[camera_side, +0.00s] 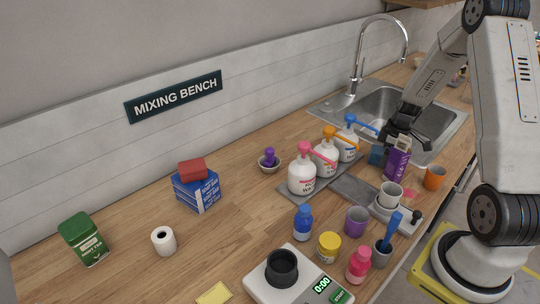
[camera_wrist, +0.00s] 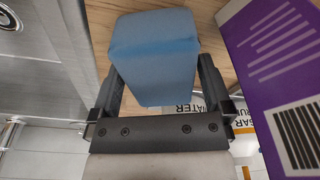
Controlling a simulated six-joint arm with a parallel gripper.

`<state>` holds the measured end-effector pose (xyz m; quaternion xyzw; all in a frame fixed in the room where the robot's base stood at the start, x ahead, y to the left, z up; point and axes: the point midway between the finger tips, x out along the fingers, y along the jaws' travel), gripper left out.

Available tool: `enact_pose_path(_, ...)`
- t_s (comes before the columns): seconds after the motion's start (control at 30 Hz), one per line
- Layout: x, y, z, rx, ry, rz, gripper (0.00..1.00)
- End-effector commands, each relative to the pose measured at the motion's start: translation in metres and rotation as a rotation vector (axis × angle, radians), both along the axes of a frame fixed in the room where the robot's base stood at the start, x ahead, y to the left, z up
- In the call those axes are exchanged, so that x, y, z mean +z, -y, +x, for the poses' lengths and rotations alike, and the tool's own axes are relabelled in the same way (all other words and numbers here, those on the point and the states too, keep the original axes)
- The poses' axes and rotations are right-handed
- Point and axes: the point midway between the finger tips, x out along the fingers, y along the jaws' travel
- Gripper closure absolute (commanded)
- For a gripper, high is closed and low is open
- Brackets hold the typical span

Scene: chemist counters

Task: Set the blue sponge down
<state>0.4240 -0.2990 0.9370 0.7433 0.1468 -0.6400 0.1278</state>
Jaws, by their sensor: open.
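The blue sponge (camera_wrist: 153,55) is a block between and in front of the fingers of my gripper (camera_wrist: 158,80) in the wrist view. The fingers are open on both sides of it; a small gap or light touch cannot be told. In the side view the sponge (camera_side: 376,155) shows as a small blue patch below my gripper (camera_side: 390,140), beside the purple carton (camera_side: 397,163), near the sink's front edge. It appears to stand on the wooden counter, though its base is partly hidden.
The purple carton (camera_wrist: 275,70) is close on the right in the wrist view. Pump bottles (camera_side: 325,158) stand left of the sponge on a grey tray. The sink (camera_side: 380,103) lies behind; a white mug (camera_side: 390,195) and orange cup (camera_side: 434,177) are in front.

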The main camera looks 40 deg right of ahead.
Motion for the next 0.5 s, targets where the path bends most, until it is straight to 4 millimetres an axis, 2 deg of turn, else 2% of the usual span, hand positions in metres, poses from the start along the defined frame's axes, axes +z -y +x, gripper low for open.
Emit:
enact_pose_path(0.27, 0.029, 0.002, -0.004, -0.002, 0.002, -0.002, 0.0)
enact_pose_path(0.5, 0.064, 0.004, -0.009, -0.001, 0.003, -0.001, 0.0)
